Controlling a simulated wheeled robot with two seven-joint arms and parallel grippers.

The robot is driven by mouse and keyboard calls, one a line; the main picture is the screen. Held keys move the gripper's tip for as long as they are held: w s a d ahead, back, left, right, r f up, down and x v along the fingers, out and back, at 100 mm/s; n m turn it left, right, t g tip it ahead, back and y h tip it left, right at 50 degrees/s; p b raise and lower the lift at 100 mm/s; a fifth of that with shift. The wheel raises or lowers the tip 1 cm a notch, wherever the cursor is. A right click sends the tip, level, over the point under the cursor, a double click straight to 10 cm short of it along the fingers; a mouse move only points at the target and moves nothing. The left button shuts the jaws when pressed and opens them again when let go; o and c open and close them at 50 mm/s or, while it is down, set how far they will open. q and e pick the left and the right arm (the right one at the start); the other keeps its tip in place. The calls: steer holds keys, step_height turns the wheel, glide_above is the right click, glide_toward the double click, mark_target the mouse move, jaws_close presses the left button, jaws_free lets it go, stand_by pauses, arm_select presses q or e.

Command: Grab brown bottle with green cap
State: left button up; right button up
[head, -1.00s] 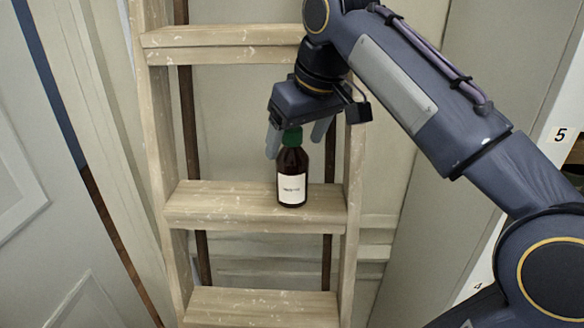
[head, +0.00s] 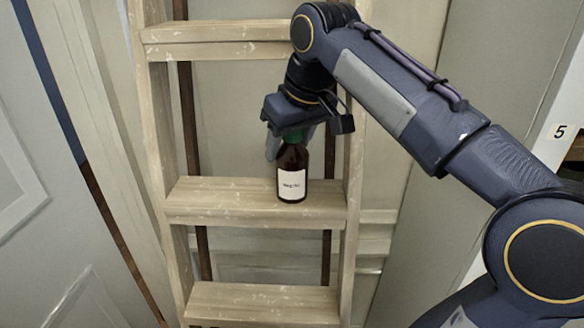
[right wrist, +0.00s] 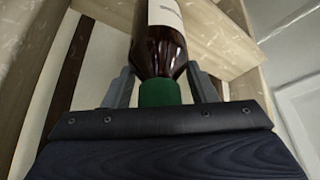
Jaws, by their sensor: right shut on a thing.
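The brown bottle (head: 292,172) with a white label and a green cap (head: 292,136) is upright at the middle step of the wooden ladder (head: 225,197). I cannot tell whether its base touches the step. My right gripper (head: 288,146) comes down over it from above and is shut on the bottle, one finger on each side of its top. In the right wrist view the bottle (right wrist: 160,48) shows between the two fingers, with the green cap (right wrist: 159,92) close to the palm. My left gripper is not in view.
A ladder step (head: 225,33) lies above and behind the gripper, and another step (head: 262,303) lies below. The ladder's right rail (head: 352,190) stands close to the right of the bottle. The middle step is bare left of the bottle.

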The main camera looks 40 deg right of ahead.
steer(key=c, duration=0.3)
steer(key=shift+r, duration=0.15)
